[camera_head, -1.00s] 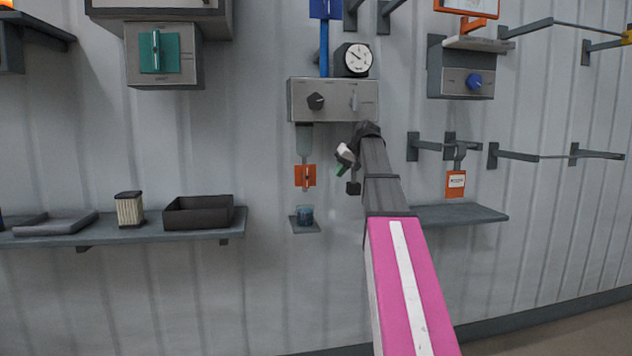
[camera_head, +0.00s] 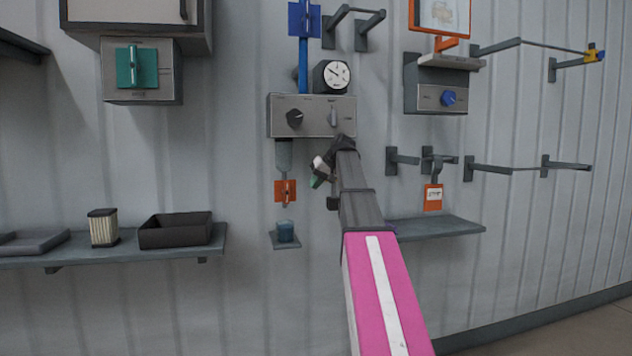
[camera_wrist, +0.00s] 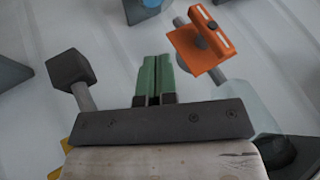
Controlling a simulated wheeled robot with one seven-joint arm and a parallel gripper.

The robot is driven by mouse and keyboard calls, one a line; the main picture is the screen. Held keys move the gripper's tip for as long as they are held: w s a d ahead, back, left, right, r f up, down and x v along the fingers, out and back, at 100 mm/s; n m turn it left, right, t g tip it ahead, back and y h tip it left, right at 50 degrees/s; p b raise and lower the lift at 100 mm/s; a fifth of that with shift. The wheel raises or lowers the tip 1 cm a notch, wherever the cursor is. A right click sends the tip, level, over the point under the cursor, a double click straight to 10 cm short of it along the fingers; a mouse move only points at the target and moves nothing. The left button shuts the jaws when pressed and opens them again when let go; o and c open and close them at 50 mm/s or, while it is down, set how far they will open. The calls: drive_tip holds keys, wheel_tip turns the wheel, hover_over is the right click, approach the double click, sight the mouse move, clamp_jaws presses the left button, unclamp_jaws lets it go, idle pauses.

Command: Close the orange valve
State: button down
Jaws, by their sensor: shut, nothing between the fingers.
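The orange valve (camera_head: 285,190) sits on a thin vertical pipe below a grey control box. Its narrow handle appears upright, in line with the pipe. In the wrist view the orange valve (camera_wrist: 196,52) is at upper right, with its handle raised off an orange plate. My gripper (camera_head: 315,181) is just right of the valve and slightly higher, apart from it. In the wrist view my gripper's green fingers (camera_wrist: 154,72) are together and empty, left of the valve.
The control box (camera_head: 311,116) with a black knob and a gauge (camera_head: 332,76) is above. A shelf (camera_head: 215,243) with a black tray is left; another shelf (camera_head: 440,229) is right.

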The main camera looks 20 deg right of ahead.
sight(287, 192)
drive_tip(key=w+a+f, duration=0.2)
drive_tip(key=a+f, duration=0.2)
drive_tip(key=a, duration=0.3)
drive_tip(key=shift+w+f, duration=0.15)
drive_tip(key=shift+f, duration=0.2)
